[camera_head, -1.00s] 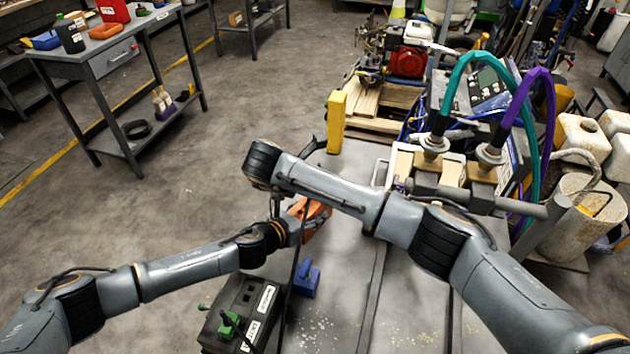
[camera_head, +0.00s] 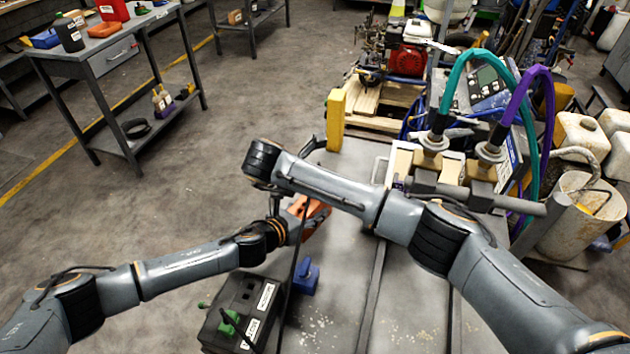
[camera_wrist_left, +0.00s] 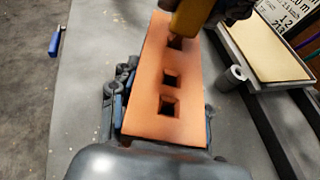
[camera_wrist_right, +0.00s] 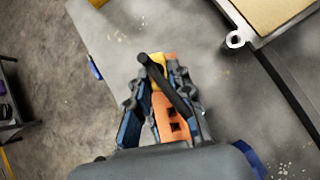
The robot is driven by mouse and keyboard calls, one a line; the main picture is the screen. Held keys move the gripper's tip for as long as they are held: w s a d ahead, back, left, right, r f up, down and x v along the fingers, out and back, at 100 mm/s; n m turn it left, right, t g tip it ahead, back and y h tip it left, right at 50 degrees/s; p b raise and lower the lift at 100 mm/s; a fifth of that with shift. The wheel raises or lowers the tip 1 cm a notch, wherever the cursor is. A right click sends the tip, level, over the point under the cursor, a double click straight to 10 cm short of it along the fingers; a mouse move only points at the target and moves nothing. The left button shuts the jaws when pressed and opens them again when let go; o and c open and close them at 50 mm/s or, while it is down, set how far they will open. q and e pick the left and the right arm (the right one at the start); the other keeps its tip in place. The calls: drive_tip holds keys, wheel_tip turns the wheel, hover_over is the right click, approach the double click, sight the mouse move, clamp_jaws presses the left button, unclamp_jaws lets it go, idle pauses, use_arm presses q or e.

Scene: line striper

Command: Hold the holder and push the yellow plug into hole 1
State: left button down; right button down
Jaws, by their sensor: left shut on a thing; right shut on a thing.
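The orange holder (camera_head: 314,212) shows in the head view, partly hidden by my right arm. In the left wrist view the holder (camera_wrist_left: 147,85) has a row of square holes, and I can read no hole numbers. My left gripper (camera_wrist_left: 160,108) is shut on its near part, a finger on each side. The yellow plug (camera_wrist_left: 188,20) is at the far hole in that view; its lower end meets the hole's edge, and I cannot tell how deep it sits. My right gripper (camera_wrist_right: 158,80) is shut on the yellow plug (camera_wrist_right: 157,68), with a black cord-like piece crossing it.
A black box (camera_head: 243,300) with a green plug (camera_head: 230,324) stands at the front of the metal table. A blue plug (camera_head: 305,279) lies beside it. A yellow block (camera_head: 336,120) stands at the table's far left. Hoses rise at the right.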

drive_tip(key=shift+s+a, duration=0.1)
drive_tip(key=shift+a, duration=0.1)
drive_tip(key=shift+r, duration=0.7)
drive_tip(key=shift+d, duration=0.15)
idle(0.9)
drive_tip(key=shift+f, duration=0.75)
idle(0.7)
drive_tip(key=shift+s+a+f, duration=0.1)
drive_tip(key=shift+a, duration=0.1)
idle(0.5)
